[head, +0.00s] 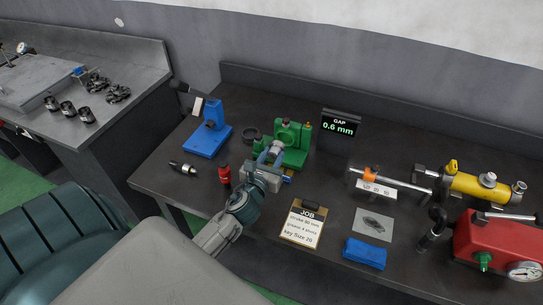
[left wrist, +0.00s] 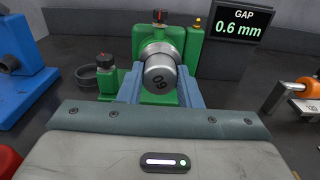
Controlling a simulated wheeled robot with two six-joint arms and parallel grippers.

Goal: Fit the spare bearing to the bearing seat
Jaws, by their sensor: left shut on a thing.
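My left gripper (head: 270,152) is at the front of the green fixture (head: 294,137) in the head view. The piece is in front of the green fixture (left wrist: 186,58), against or very near a round metal part. I cannot tell whether it is seated, or whether it is the spare bearing. A dark ring (head: 250,135) lies left of the fixture; it also shows in the left wrist view (left wrist: 86,76).
A gap display (head: 340,125) reads 0.6 mm behind the fixture. A blue stand (head: 208,135) and a red bottle (head: 224,174) are at left.

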